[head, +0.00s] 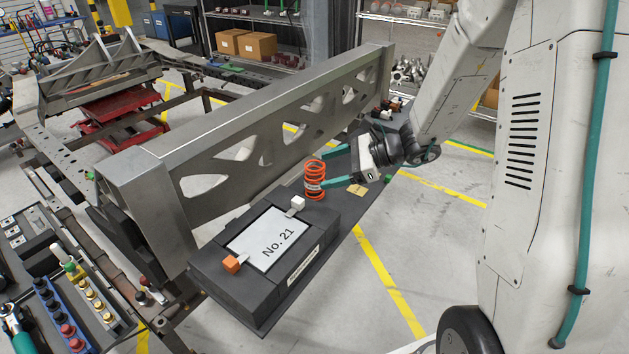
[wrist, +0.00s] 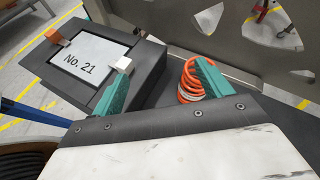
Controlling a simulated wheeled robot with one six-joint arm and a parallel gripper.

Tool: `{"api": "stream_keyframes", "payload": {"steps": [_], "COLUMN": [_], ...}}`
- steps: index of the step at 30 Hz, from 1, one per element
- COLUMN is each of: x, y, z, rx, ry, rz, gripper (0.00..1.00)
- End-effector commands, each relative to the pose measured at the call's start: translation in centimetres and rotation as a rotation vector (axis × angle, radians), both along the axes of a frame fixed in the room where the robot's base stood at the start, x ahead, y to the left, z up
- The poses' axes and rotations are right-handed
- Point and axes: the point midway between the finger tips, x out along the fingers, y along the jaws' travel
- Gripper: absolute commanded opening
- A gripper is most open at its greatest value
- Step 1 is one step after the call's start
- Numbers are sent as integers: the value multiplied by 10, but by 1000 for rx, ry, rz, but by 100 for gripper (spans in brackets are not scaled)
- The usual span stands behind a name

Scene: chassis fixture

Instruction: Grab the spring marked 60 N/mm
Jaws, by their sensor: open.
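An orange-red coil spring (head: 315,188) stands upright on a dark ledge beside the grey frame beam. A pale label band goes round its middle, but its print is too small to read. My gripper (head: 327,169) is open and empty, its teal fingers reaching toward the spring from the right. In the wrist view the spring (wrist: 187,84) shows close to the right-hand finger, which hides part of it. My gripper's fingers (wrist: 163,68) are wide apart there, with dark ledge and box edge between them. I cannot tell whether the finger touches the spring.
A dark box (head: 212,277) with a "No. 21" sign (head: 268,241) stands left of the spring. It carries a white block (head: 297,203) and an orange block (head: 231,264). The slotted grey beam (head: 240,125) rises close behind. A small tan tag (head: 358,191) lies on the ledge.

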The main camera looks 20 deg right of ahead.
Motion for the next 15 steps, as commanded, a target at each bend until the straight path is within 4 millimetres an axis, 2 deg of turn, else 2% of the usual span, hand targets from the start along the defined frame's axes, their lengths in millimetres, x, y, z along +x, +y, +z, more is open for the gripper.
{"api": "stream_keyframes", "payload": {"steps": [1,3,8,11,15], "x": [10,22,36,41,50], "y": [-11,-23,-39,-39,-28], "z": [-17,-32,-55,-61,-67], "rx": [37,79,134,146,147], "ry": [40,75,125,135,136], "rz": [-70,-152,-265,-288,-290], "gripper": [78,78,78,78,78]}}
